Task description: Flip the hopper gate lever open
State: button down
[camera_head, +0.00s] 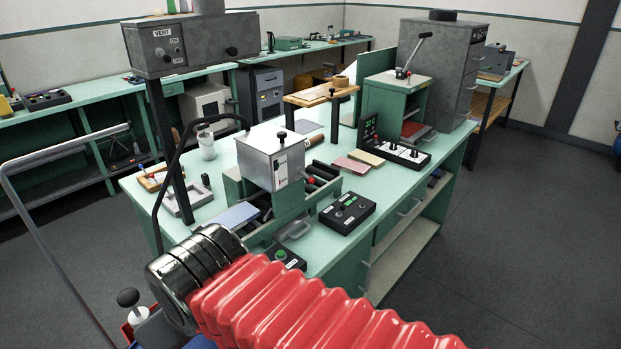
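A grey metal box (270,158), which looks like the hopper, stands on a green frame on the near part of the bench. A short upright lever with a black knob (282,136) shows at its top front edge. I cannot tell for certain that this is the gate lever. Another lever (416,50) with a black tip leans up and right from a green-framed machine farther back. No gripper fingers can be made out. A red ribbed sleeve with a chrome end fills the lower foreground and hides part of the near bench.
The green bench (350,222) carries a black button box (347,212), a switch strip (403,152) and a grey tray (188,199). A grey VENT box (190,42) sits on a dark post at left. A metal rail (62,150) stands front left. Floor is clear at right.

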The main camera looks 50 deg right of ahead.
aim_at(312, 180)
jog(key=u, duration=0.05)
jog(key=k, duration=1.75)
jog(key=z, duration=0.45)
jog(key=i, duration=1.6)
jog(key=z, duration=0.05)
